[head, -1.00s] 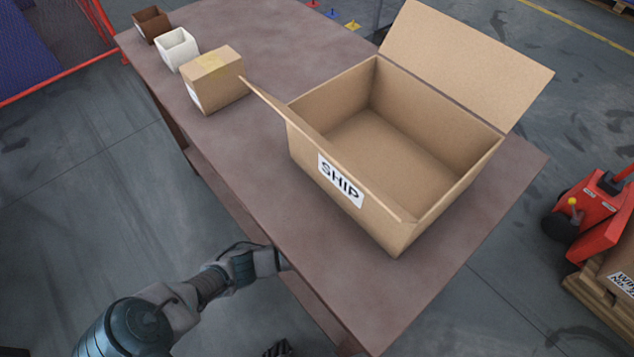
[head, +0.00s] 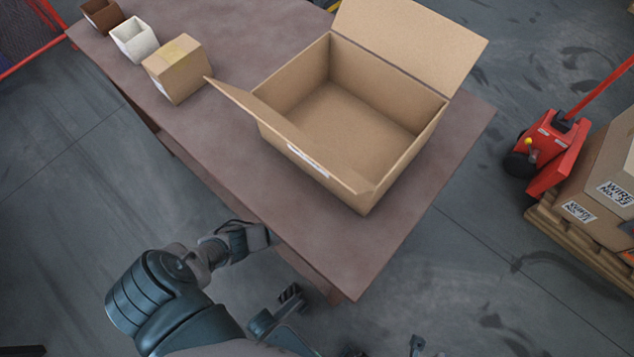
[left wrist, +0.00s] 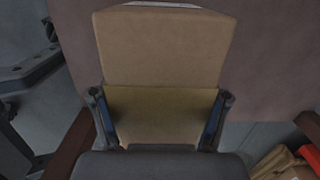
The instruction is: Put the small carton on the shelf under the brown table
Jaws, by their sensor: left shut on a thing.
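The small carton (left wrist: 160,45) is a plain tan box with a yellowish strip and a white label edge at its top, seen close in the left wrist view. My left gripper (left wrist: 160,112) is shut on it, one finger on each side. In the head view, my left gripper (head: 262,238) is low at the near long edge of the brown table (head: 370,255), and the table top hides its tip and the carton. The shelf under the table cannot be made out clearly.
A large open carton (head: 330,185) stands on the table. Another taped carton (head: 177,68), a white bin (head: 134,40) and a brown bin (head: 102,15) stand farther left. A red pallet jack (head: 550,150) and stacked boxes are at the right. Floor is clear left of the table.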

